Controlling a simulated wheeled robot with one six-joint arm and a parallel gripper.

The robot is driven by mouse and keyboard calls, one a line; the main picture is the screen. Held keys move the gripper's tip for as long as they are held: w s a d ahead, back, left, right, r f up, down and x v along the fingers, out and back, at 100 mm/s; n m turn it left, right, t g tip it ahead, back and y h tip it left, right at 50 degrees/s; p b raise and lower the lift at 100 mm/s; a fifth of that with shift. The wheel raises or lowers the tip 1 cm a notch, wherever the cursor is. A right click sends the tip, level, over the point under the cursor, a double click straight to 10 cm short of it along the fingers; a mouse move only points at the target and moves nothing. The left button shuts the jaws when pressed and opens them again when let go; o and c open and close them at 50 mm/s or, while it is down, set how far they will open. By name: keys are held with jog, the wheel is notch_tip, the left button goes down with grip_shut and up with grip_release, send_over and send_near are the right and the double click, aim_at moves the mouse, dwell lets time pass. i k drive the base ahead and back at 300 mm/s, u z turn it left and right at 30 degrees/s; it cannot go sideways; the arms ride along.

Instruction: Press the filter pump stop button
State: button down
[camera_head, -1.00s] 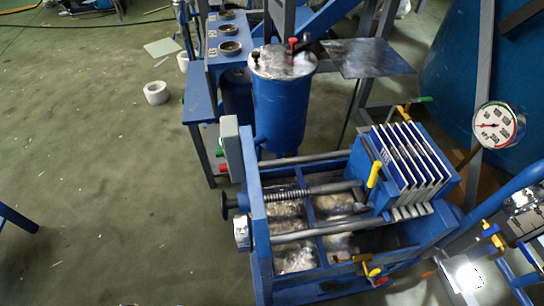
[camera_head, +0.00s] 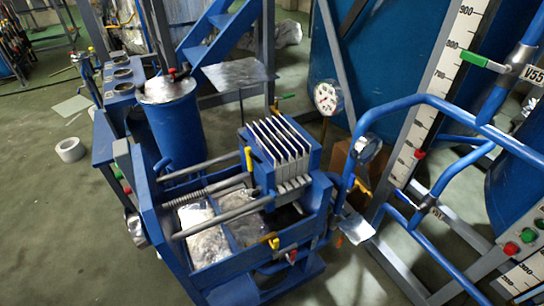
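The filter press (camera_head: 225,268) is a blue frame with white plates (camera_head: 278,145) and a long screw, left of centre. At its left end is a grey switch box (camera_head: 122,158), seen nearly edge-on. A small green button (camera_head: 118,175) shows on its left side, with a small red button (camera_head: 127,190) below it. No lettering is readable on them. My gripper is not in view, and nothing touches these buttons.
A blue cylindrical vessel (camera_head: 178,125) stands behind the press. Blue pipes (camera_head: 430,100) and a scale board (camera_head: 435,90) crowd the right. Another red button (camera_head: 511,248) and green button (camera_head: 528,235) are at lower right. The left floor is mostly clear.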

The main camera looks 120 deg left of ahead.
aim_at(128, 192)
jog(key=u, duration=0.05)
jog(key=i, duration=0.45)
jog(key=u, duration=4.75)
jog(key=i, duration=0.5)
jog(key=z, duration=0.05)
